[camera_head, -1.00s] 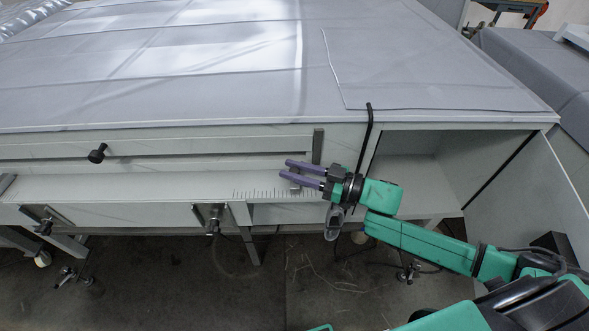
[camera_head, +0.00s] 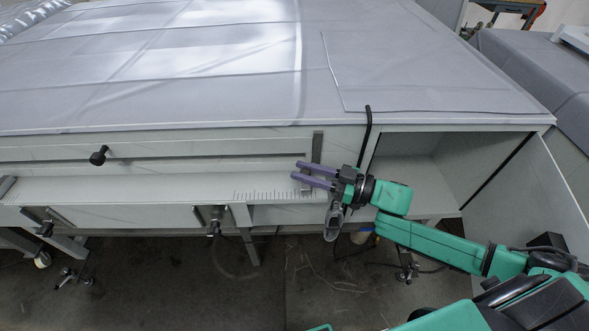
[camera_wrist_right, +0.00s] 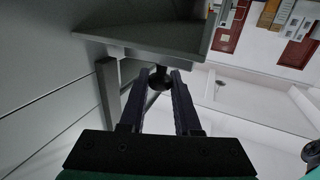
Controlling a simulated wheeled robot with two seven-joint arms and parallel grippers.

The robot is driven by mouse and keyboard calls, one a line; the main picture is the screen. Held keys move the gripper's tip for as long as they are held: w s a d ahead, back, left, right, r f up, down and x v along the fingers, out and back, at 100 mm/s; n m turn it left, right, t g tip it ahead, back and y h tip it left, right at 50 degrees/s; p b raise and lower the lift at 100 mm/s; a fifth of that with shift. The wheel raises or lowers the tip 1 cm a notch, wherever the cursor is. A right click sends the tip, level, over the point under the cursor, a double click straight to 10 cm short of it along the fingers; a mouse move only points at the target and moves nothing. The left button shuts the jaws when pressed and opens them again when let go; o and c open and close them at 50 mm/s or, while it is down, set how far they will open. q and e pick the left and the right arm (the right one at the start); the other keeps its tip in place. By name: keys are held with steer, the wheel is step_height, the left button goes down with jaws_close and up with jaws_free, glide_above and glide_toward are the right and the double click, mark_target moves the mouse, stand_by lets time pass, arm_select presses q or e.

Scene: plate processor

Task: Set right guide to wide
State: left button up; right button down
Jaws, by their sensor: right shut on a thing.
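My right gripper (camera_head: 298,170) is at the front of the machine, above the right end of the ruled scale (camera_head: 275,194). Its purple fingers point left and are closed around a small part of the right guide, which they mostly hide. In the right wrist view the gripper (camera_wrist_right: 161,82) has a round black knob (camera_wrist_right: 160,76) between its fingertips. A grey upright bar (camera_head: 317,142) stands just behind the fingers; I cannot tell whether it belongs to the guide. My left gripper is not in view.
A black knob (camera_head: 98,156) sits on the slotted front panel at the left. A black bent handle (camera_head: 367,140) rises close to my right wrist. An open compartment (camera_head: 425,168) with its door (camera_head: 563,185) swung out is at the right. Lower clamps (camera_head: 213,222) line the front edge.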

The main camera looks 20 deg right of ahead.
steer(key=shift+s+d+f, duration=0.1)
steer(key=shift+s+d, duration=0.1)
steer(key=shift+d, duration=0.65)
steer(key=c, duration=0.6)
jaws_free()
steer(key=shift+d, duration=0.15)
steer(key=p+v, duration=0.3)
steer(key=v, duration=1.1)
steer(key=shift+s+d, duration=0.2)
steer(key=shift+s, duration=0.05)
